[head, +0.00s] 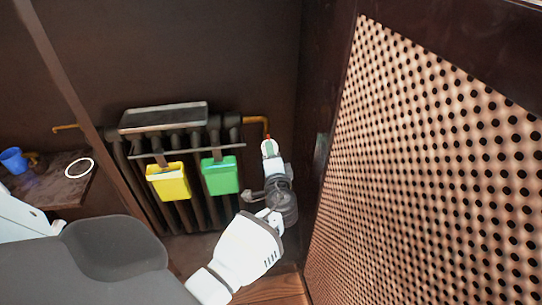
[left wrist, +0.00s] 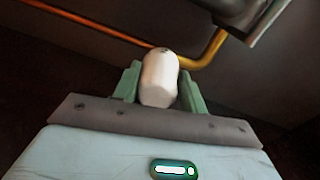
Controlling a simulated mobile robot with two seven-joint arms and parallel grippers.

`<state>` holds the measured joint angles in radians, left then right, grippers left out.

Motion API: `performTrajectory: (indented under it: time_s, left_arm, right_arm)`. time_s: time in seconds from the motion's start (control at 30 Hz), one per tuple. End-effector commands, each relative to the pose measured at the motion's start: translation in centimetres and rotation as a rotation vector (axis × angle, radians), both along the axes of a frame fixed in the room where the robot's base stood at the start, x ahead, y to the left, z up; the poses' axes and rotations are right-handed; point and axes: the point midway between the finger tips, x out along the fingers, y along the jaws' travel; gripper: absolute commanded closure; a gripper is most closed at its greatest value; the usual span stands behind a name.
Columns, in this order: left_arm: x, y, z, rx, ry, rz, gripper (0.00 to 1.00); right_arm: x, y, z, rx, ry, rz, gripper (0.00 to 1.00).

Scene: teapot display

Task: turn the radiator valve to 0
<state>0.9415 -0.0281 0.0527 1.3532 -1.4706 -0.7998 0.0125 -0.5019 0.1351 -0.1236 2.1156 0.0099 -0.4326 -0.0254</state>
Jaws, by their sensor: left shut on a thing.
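The radiator valve (left wrist: 160,78) is a white rounded knob in the left wrist view, between the two green fingers of my left gripper (left wrist: 161,88). The fingers are shut on its sides. In the head view the valve (head: 268,147) shows as a small white knob with a red spot at the right end of the radiator, below an orange pipe. My left gripper (head: 270,154) reaches up to it from below. No number on the valve can be read. My right gripper is not in view.
The dark radiator (head: 181,205) carries a yellow container (head: 168,182) and a green container (head: 220,176). A perforated panel (head: 430,170) stands close on the right. At the left, a blue cup (head: 13,160) and a white ring (head: 79,168) rest on a low surface.

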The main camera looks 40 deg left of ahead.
Motion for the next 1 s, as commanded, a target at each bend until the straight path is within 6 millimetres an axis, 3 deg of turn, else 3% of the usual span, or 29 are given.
performTrajectory:
  time_s: [0.03,0.07,0.2,0.57,1.0]
  left_arm:
    - [0.1,0.0,0.1,0.003,0.0,-0.001,0.81]
    - [0.1,0.0,0.1,0.003,0.0,-0.001,0.54]
    - [0.0,0.0,0.1,0.002,-0.001,-0.001,0.36]
    - [-0.3,-0.4,0.0,0.001,0.001,-0.001,0.36]
    - [-4.5,-5.0,0.5,0.001,0.0,-0.002,0.36]
  right_arm:
    - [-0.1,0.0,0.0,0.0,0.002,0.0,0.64]
    - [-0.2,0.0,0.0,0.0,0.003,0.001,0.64]
    - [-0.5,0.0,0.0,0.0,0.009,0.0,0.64]
    - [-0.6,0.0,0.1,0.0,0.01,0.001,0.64]
    - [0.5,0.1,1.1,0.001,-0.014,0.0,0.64]
